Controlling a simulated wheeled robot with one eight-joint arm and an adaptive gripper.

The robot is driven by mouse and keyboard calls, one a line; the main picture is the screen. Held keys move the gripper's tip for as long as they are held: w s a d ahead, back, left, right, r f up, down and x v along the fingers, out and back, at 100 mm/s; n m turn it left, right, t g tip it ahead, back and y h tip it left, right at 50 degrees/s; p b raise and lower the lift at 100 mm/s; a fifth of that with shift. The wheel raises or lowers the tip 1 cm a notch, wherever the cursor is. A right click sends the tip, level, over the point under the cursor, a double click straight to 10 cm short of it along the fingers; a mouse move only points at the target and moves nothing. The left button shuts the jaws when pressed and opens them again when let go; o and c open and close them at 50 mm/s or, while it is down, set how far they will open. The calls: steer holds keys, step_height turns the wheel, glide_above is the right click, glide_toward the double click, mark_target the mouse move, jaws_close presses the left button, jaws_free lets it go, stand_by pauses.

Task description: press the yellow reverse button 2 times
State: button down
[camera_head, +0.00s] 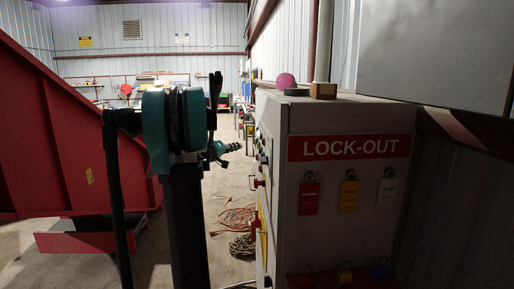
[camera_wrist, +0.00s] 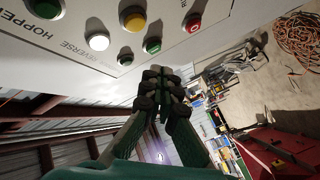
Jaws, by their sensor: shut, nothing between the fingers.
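In the wrist view a yellow button (camera_wrist: 134,20) sits on the grey control panel (camera_wrist: 225,20), above my gripper (camera_wrist: 162,78) in the picture. My gripper is shut with its fingers together and nothing between them. The fingertips appear apart from the yellow button. The word REVERSE is printed left of it, near a white button (camera_wrist: 98,41). In the head view my gripper (camera_head: 233,147) points right toward the panel side of the cabinet (camera_head: 290,225). That panel face is seen nearly edge-on, so the yellow button cannot be made out there.
Close to the yellow button are green buttons (camera_wrist: 152,45) and a red one (camera_wrist: 193,21). On the cabinet top are a pink ball (camera_head: 286,81) and a wooden block (camera_head: 323,90). Cables (camera_head: 237,220) lie on the floor. A red metal structure (camera_head: 50,150) stands at left.

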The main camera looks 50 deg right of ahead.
mark_target(258, 146)
steer(key=w+a, duration=0.2)
steer(key=shift+w+a, duration=0.25)
steer(key=shift+a, duration=0.15)
steer(key=s+d, duration=0.5)
steer(key=d, duration=0.1)
steer(key=shift+s+d, duration=0.35)
steer(key=shift+s+d, duration=0.1)
steer(key=shift+d, duration=0.05)
stand_by(1.4)
steer(key=shift+s+d, duration=0.15)
steer(key=shift+s+d, duration=0.35)
stand_by(0.9)
steer(key=shift+w+a, duration=0.1)
steer(key=shift+w, duration=0.05)
steer(key=shift+w+a, duration=0.45)
steer(key=shift+a, duration=0.1)
